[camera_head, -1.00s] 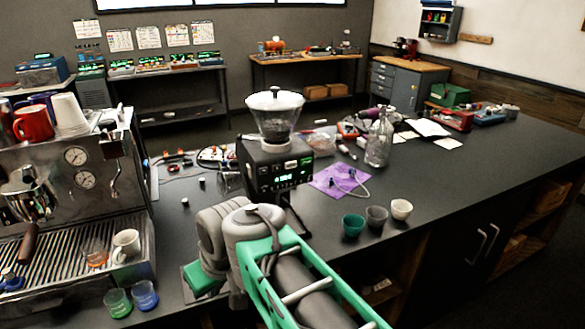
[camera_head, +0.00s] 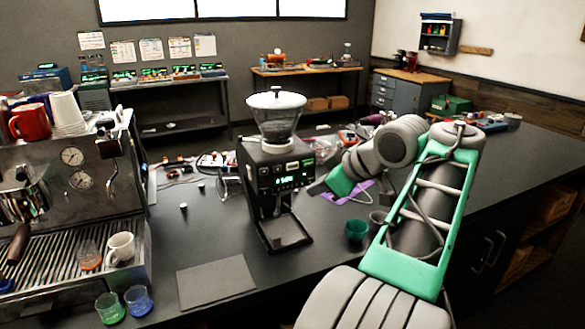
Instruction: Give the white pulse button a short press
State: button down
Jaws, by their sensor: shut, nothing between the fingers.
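The black coffee grinder (camera_head: 256,165) stands on the counter with a clear hopper and white lid on top. Its front panel carries a lit green display and small buttons. A small pale button (camera_head: 292,166) sits above the display; it may be the white pulse button, but it is too small to be certain. My gripper (camera_head: 318,187) is shut and empty, with its dark fingertips just right of the grinder's front panel, pointing left toward it. In this view I cannot tell whether the tips touch the grinder.
The espresso machine (camera_head: 75,190) stands at the left, with a green cup (camera_head: 110,308) and a blue cup (camera_head: 139,300) before it. A flat dark mat (camera_head: 215,283) lies in front. A teal cup (camera_head: 356,228) stands below my arm. A purple cloth (camera_head: 357,193) is partly hidden.

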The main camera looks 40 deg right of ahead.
jog(key=w+d+p, duration=0.1)
jog(key=w+d, duration=0.1)
jog(key=w, duration=0.6)
jog(key=shift+w+d+p, duration=0.2)
jog(key=shift+d+p, duration=0.05)
jog(key=shift+p, duration=0.05)
jog(key=shift+w, duration=0.1)
dwell(1.6)
jog(key=shift+w+d, duration=0.1)
jog(key=shift+w, duration=0.2)
jog(key=shift+w+d+p, duration=0.15)
jog(key=shift+w+p, duration=0.15)
jog(key=shift+w, duration=0.05)
dwell(0.5)
dwell(2.2)
jog(key=shift+s+a, duration=0.25)
jog(key=shift+s, duration=0.5)
jog(key=shift+b, duration=0.3)
jog(key=shift+s+a+b, duration=0.15)
jog(key=shift+s+a, duration=0.1)
jog(key=shift+s, duration=0.55)
jog(key=shift+s+a+b, duration=0.2)
jog(key=shift+s, duration=0.6)
jog(key=shift+s+a+b, duration=0.15)
jog(key=shift+s+a, duration=0.1)
jog(key=shift+s, duration=0.55)
